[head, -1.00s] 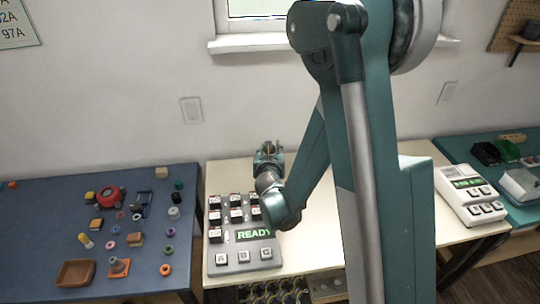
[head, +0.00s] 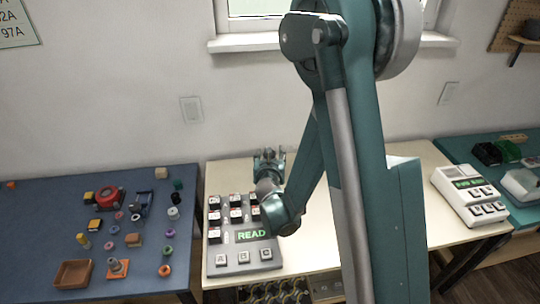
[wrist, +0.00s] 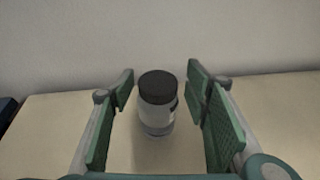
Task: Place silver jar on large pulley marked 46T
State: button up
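In the wrist view, a small jar (wrist: 157,115) with a dark lid and a pale grey body stands upright on the cream table. It is between the fingers of my gripper (wrist: 163,84), with a gap on both sides. The green-padded fingers are open and hold nothing. In the head view my gripper (head: 269,154) is at the back of the middle table, behind the button panel, and the jar cannot be made out there. I cannot make out any pulley marked 46T in these views.
A grey button panel (head: 228,262) with a green display stands in front of my gripper. The blue table (head: 40,225) at left holds many small parts and a brown tray (head: 73,273). A white console (head: 470,196) stands at right. The wall is close behind the jar.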

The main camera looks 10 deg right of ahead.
jog(key=shift+r, duration=0.2)
jog(key=v, duration=1.2)
jog(key=shift+p, duration=0.35)
dwell(0.5)
jog(key=s+d+r+m+g, duration=0.4)
jog(key=s+d+r+m, duration=0.7)
jog(key=m, duration=0.7)
jog(key=s+a+r+m+g+y, duration=0.1)
jog(key=s+r+m+g+y, duration=0.1)
jog(key=s+m, duration=1.4)
jog(key=shift+s+r+g+y, duration=0.25)
jog(key=shift+s+g, duration=0.45)
jog(key=shift+s, duration=1.7)
